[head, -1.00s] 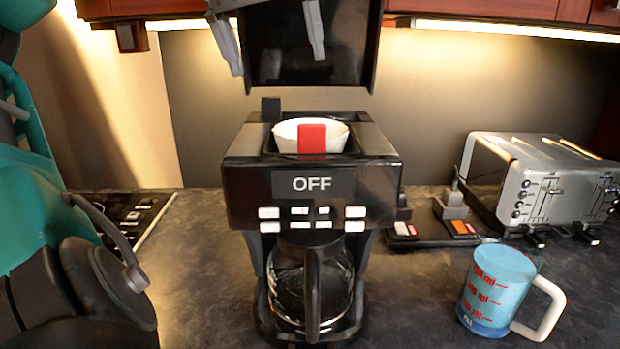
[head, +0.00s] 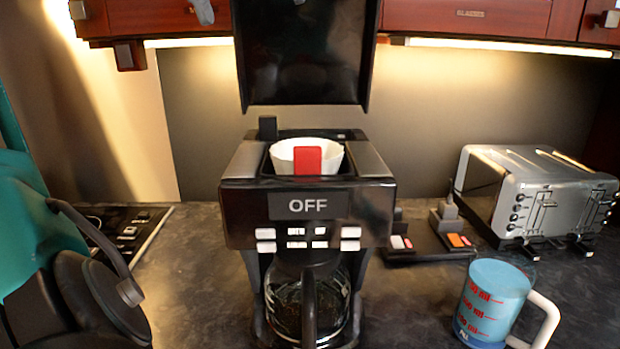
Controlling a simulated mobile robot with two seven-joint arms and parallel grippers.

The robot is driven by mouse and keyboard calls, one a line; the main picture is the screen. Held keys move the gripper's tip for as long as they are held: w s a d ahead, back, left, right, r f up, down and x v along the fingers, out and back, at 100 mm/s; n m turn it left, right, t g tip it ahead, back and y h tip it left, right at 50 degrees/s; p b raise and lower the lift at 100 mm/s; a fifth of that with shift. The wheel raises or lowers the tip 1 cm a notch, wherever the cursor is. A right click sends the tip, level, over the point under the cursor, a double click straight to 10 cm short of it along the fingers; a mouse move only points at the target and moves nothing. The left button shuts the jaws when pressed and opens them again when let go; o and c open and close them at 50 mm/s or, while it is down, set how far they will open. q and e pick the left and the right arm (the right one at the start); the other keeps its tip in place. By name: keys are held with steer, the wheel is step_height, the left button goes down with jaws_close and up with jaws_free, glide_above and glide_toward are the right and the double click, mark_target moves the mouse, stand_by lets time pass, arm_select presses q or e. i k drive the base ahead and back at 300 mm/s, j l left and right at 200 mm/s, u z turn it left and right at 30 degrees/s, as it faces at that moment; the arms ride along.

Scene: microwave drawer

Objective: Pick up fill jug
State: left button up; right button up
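The fill jug (head: 490,302) stands upright on the counter at the front right. It is light blue with red volume marks, and its white handle (head: 540,318) points right. My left arm shows at the left edge. My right gripper is not in view.
The coffee maker (head: 377,215) stands in the middle, its black lid (head: 305,60) up, with a white filter (head: 284,157) and a glass carafe (head: 335,305). A toaster (head: 500,190) stands behind the jug. The counter left of the jug is clear.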

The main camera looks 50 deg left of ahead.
mark_target(499, 307)
steer(key=k+l, duration=0.2)
steer(key=l, duration=0.2)
steer(key=k+l, duration=0.2)
steer(key=l, duration=0.2)
steer(key=k+l, duration=0.2)
steer(key=l, duration=0.2)
